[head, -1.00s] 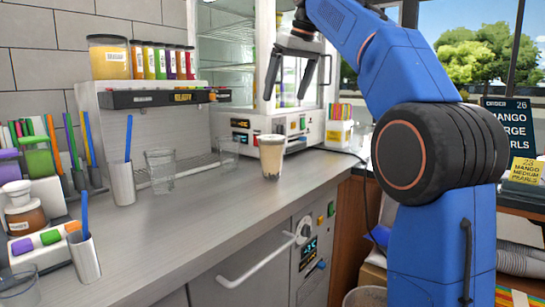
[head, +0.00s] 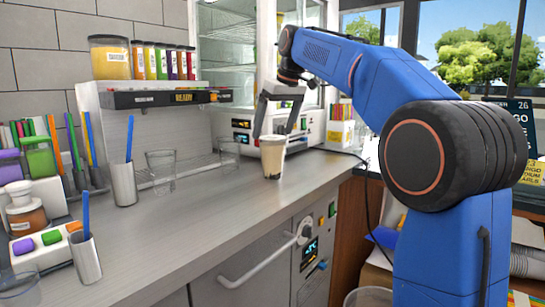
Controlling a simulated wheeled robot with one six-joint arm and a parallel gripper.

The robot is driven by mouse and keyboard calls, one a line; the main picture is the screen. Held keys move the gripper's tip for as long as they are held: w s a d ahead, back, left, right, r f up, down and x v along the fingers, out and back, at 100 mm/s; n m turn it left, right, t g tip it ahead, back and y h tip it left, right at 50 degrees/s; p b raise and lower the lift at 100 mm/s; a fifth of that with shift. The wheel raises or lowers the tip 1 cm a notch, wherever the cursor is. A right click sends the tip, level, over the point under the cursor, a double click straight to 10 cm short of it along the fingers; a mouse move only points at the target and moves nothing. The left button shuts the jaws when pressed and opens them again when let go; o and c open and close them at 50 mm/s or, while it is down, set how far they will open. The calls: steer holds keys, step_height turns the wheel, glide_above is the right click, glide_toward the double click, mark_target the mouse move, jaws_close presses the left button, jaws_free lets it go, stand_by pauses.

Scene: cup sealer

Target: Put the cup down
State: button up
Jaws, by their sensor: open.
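The filled cup (head: 272,158), cream-coloured with dark pearls low down, stands upright on the grey counter (head: 190,228) near its right end. My gripper (head: 273,132) points down over the cup, with its fingers spread to either side of the cup's top. It is open. I cannot tell whether either finger touches the cup.
Two clear empty glasses (head: 161,172) and (head: 229,152) stand left of the cup by the wire rack. A white machine with a glass cabinet (head: 312,130) stands close behind. A metal holder with a blue straw (head: 124,184) is further left. The front counter is clear.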

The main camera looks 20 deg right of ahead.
steer(key=shift+w+a+f, duration=0.1)
steer(key=shift+w+f, duration=0.1)
steer(key=shift+f, duration=0.3)
steer(key=c, duration=2.1)
steer(key=shift+c, duration=0.2)
steer(key=shift+r, duration=0.1)
